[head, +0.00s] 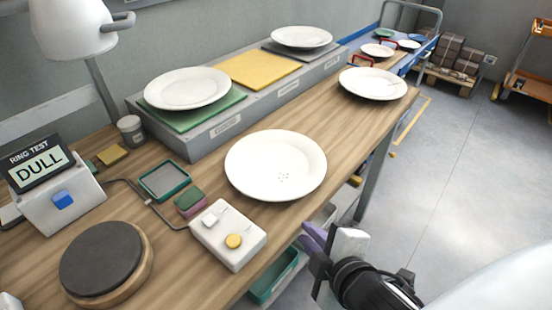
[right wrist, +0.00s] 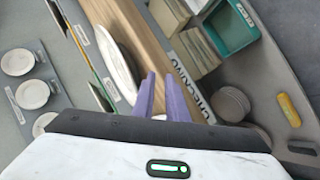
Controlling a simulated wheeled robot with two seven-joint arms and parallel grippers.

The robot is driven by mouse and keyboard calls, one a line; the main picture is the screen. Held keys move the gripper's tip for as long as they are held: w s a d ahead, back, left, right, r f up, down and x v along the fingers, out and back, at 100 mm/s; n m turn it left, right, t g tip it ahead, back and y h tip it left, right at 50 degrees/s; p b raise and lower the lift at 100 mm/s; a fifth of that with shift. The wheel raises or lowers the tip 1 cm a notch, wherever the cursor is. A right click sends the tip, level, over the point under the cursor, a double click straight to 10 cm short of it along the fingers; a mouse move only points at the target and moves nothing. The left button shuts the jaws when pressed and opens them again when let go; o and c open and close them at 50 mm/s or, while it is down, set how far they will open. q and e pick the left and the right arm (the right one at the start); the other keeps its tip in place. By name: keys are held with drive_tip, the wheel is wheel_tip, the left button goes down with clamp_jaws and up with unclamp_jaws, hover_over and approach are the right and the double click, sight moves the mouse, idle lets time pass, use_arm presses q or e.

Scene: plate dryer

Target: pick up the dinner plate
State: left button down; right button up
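A large white plate (head: 276,165) with a few dark specks lies flat on the wooden table, near its front edge. I cannot tell which is the dinner plate. My right gripper (head: 316,238) is beyond the table's front edge, below and right of the large plate. Its purple fingers (right wrist: 163,98) are apart and empty in the right wrist view, beside a white plate (right wrist: 118,65). My left gripper is out of view.
A grey raised block (head: 215,127) with a bare yellow pad (head: 258,69) runs along the back. A white button box (head: 228,236), a dark round disc (head: 103,258) and a "DULL" sign (head: 41,165) stand left. Bins (head: 275,275) sit under the table; floor (head: 460,170) is clear right.

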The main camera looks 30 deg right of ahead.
sight(275, 195)
drive_tip(key=w+r+n+t+b, duration=0.1)
drive_tip(key=w, duration=0.1)
drive_tip(key=w+a+n+t+b, duration=0.1)
drive_tip(key=b, duration=0.1)
drive_tip(key=w+a+r+n+b, duration=0.1)
drive_tip(key=w+n, duration=0.1)
drive_tip(key=shift+w+r+t+y, duration=0.3)
drive_tip(key=shift+t+y, duration=0.1)
drive_tip(key=shift+w+b, duration=0.3)
drive_tip(key=shift+b, duration=0.05)
drive_tip(key=shift+w+f, duration=0.1)
drive_tip(key=shift+w, duration=0.25)
drive_tip(key=shift+x, duration=2.4)
drive_tip(key=shift+d, duration=0.1)
clamp_jaws()
drive_tip(key=shift+s+f, duration=0.1)
drive_tip(key=shift+r, duration=0.2)
